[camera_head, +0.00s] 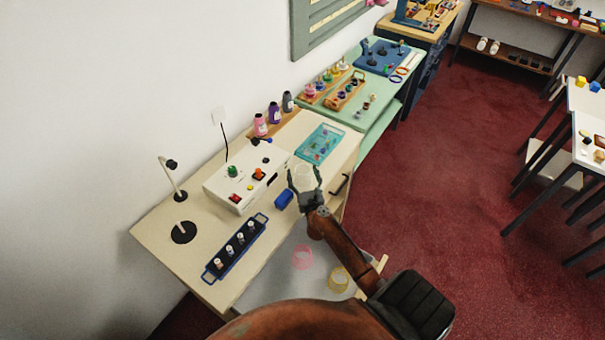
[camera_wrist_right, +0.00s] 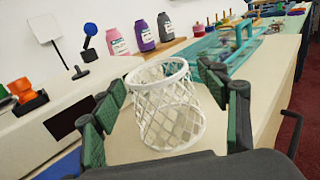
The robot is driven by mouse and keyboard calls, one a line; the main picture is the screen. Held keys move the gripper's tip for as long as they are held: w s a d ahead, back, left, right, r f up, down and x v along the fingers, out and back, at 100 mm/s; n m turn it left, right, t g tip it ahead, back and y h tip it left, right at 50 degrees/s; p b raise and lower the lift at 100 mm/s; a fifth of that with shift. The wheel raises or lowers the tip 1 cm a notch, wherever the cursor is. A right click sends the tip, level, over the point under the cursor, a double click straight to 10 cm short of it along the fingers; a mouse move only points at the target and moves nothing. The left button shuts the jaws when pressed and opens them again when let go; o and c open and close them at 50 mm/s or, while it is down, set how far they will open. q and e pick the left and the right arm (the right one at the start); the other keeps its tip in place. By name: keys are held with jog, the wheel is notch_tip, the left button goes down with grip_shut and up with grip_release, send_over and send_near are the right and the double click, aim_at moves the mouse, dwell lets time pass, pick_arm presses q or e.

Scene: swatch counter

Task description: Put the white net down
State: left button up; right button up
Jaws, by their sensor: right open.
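The white net (camera_wrist_right: 168,112) is a small open-topped mesh cup. In the right wrist view it is upright, slightly tilted in the picture, on or just above the cream counter. It also shows small and pale in the head view (camera_head: 303,170). My right gripper (camera_head: 305,182) is open, with a finger on either side of the net; gaps show between the net and the finger pads in the wrist view. The net's lowest edge is close to the gripper's dark body. A pink net (camera_head: 302,257) and a yellow net (camera_head: 339,279) lie lower, nearer me. My left gripper is not in view.
A white control box (camera_head: 247,181) stands left of the gripper, with a small blue block (camera_head: 284,199) beside it. A teal tray (camera_head: 320,144) lies beyond. A blue rack (camera_head: 236,247) and a lamp (camera_head: 183,231) are at the left. Several bottles (camera_head: 274,112) stand along the wall.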

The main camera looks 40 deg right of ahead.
jog(key=shift+r, duration=0.2)
jog(key=v, duration=1.2)
jog(key=shift+a+f, duration=0.1)
jog(key=shift+f, duration=0.05)
